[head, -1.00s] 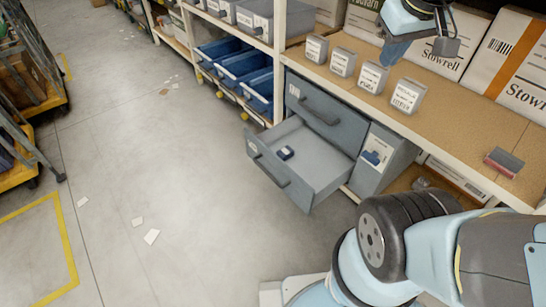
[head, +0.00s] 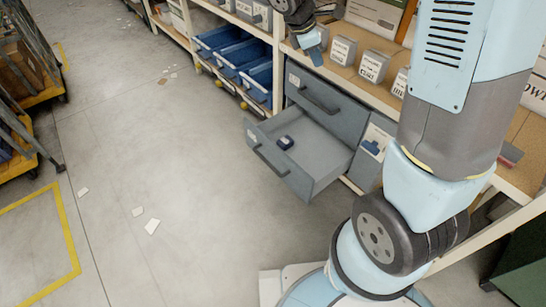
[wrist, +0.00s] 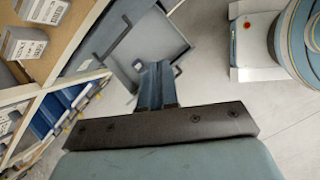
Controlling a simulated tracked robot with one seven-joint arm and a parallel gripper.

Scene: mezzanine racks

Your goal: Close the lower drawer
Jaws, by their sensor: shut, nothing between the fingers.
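The lower drawer (head: 318,158) of the grey cabinet is pulled well out in the head view, with its handle (head: 270,161) facing left. A small dark blue item (head: 285,142) lies inside it. The upper drawer (head: 325,107) above it is shut. My gripper (head: 314,52) is up at the workbench's front edge, above and behind the open drawer, apart from it. In the wrist view its blue fingers (wrist: 156,80) are together and empty, with the open drawer (wrist: 150,35) beyond them, partly covered by the fingers.
Several small grey labelled boxes (head: 372,67) stand on the workbench near my gripper. Blue bins (head: 240,65) fill the rack to the left. The floor (head: 190,180) in front of the drawer is clear except for paper scraps. Yellow carts (head: 45,95) stand at far left.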

